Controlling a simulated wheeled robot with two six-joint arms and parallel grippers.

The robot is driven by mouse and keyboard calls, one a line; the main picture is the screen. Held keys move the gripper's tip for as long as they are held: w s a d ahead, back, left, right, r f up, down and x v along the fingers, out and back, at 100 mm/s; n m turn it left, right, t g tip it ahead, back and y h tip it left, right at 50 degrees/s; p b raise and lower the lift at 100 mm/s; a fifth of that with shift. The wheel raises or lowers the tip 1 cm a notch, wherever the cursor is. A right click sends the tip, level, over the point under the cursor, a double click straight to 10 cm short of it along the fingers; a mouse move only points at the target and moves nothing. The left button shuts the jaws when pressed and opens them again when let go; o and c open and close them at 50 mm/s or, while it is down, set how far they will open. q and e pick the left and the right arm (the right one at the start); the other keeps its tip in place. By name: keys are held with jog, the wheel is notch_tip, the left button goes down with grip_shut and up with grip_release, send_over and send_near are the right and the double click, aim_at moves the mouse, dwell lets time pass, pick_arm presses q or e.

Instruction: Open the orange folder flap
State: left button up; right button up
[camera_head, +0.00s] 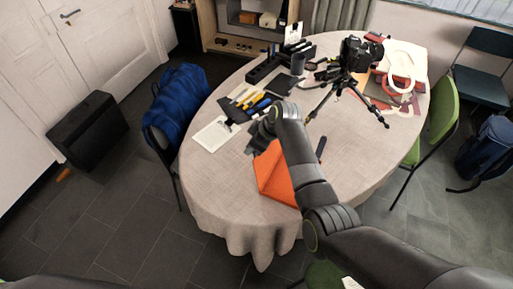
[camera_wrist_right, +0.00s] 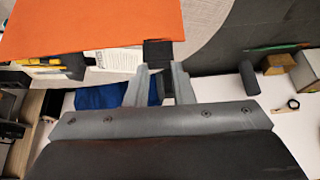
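The orange folder (camera_head: 272,178) lies near the front of the round table, partly hidden under my right arm. Its left part shows in the head view. I cannot tell how far its flap is raised. In the right wrist view, a flat orange panel of the folder (camera_wrist_right: 90,25) fills the upper left, close to the camera. My right gripper (camera_head: 262,130) is over the table by the folder's far edge. Its two fingers (camera_wrist_right: 158,85) stand apart in the wrist view, just below the panel's edge, with nothing clearly held between them. My left gripper is out of view.
A camera on a small tripod (camera_head: 352,78) stands right of my gripper. Tools with yellow and blue handles (camera_head: 252,98) and a white sheet (camera_head: 214,134) lie to the left. A dark bar (camera_head: 321,148) lies right of my arm. The table's right front (camera_head: 360,165) is clear.

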jog(key=shift+w+a+f+b, duration=0.15)
jog(key=shift+a+f+b, duration=0.05)
jog(key=shift+a+b, duration=0.3)
jog(key=shift+w+a+f+b, duration=0.2)
jog(key=shift+a+b, duration=0.25)
jog(key=shift+b, duration=0.05)
jog(key=shift+w+a+f+b, duration=0.15)
jog(key=shift+a+f+b, duration=0.05)
jog(key=shift+a+b, duration=0.3)
jog(key=o, duration=0.6)
jog(key=shift+c, duration=0.2)
jog(key=shift+r, duration=0.15)
notch_tip(320, 180, up, 8)
jog(key=p, duration=0.8)
dwell(0.4)
